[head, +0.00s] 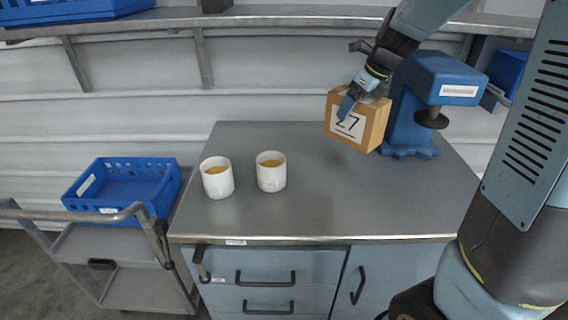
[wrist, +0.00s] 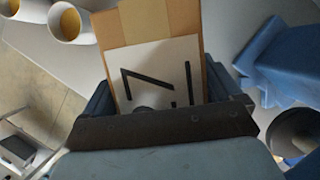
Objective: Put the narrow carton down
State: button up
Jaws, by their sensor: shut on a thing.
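The narrow carton (head: 372,129) is a brown box with a white label reading 27. It is at the right back of the grey worktop (head: 285,215), slightly tilted in the head view, left of the blue press. My gripper (head: 350,99) is shut on the carton from above. In the wrist view the carton (wrist: 160,50) sits between the fingers of my gripper (wrist: 160,105), with its label facing the camera. I cannot tell whether the carton's underside touches the worktop.
Two white cups (head: 217,178) (head: 271,171) with orange-yellow contents stand on the worktop's left half. A blue press (head: 412,105) stands close right of the carton. A blue crate (head: 122,188) sits on a cart at left. The worktop's middle and front right are clear.

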jog(key=w+a+f, duration=0.9)
jog(key=w+f, duration=0.1)
jog(key=f, duration=0.3)
jog(key=shift+w, duration=0.35)
dwell(0.4)
jog(key=o, duration=1.1)
jog(key=shift+a+f, duration=0.1)
jog(key=shift+o, duration=0.2)
